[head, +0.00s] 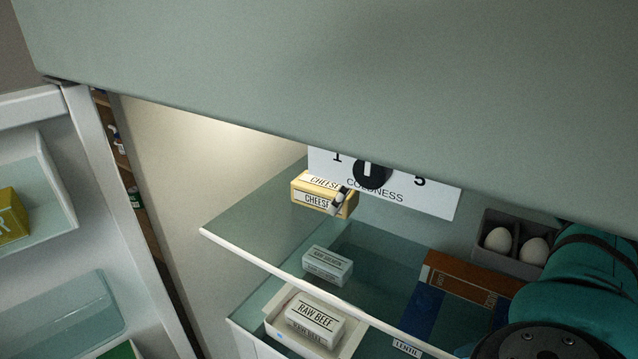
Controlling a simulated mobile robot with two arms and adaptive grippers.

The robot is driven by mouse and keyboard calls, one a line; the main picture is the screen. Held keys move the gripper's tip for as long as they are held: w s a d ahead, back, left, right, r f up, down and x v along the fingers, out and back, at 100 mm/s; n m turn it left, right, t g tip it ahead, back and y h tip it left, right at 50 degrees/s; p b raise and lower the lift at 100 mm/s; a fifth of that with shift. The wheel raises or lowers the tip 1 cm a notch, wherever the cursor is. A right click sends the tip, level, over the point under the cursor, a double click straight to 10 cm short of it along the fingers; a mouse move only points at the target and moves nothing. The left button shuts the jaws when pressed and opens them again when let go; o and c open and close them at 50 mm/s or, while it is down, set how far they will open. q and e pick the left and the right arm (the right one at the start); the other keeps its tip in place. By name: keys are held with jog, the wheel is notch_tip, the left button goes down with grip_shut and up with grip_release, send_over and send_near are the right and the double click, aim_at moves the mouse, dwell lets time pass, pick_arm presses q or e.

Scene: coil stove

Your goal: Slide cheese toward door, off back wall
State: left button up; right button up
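The cheese (318,202), a yellow box with a black "CHEESE" label, sits on the upper glass shelf (262,225) near the back, in front of the white coldness panel. My teal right arm comes in from the right. My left gripper is out of view.
The coldness panel (430,198) with a dark knob is right behind the cheese. An egg tray (487,222) stands at right. Raw salmon (328,265) and raw beef (315,318) show lower down. The open door (110,180) is at left; the shelf's left part is clear.

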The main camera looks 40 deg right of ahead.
aim_at(305, 177)
jog(key=w+a, duration=0.1)
jog(key=w, duration=0.2)
jog(key=w+a, duration=0.1)
jog(key=w, duration=0.2)
jog(key=w+a, duration=0.1)
jog(key=w, duration=0.2)
jog(key=shift+a+p, duration=0.15)
jog(key=shift+p, duration=0.25)
jog(key=shift+w+f, duration=0.15)
jog(key=shift+w, duration=0.05)
jog(key=shift+w+f, duration=0.1)
jog(key=shift+f, duration=0.3)
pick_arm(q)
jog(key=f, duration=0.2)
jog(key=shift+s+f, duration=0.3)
pick_arm(e)
jog(key=shift+a, duration=0.1)
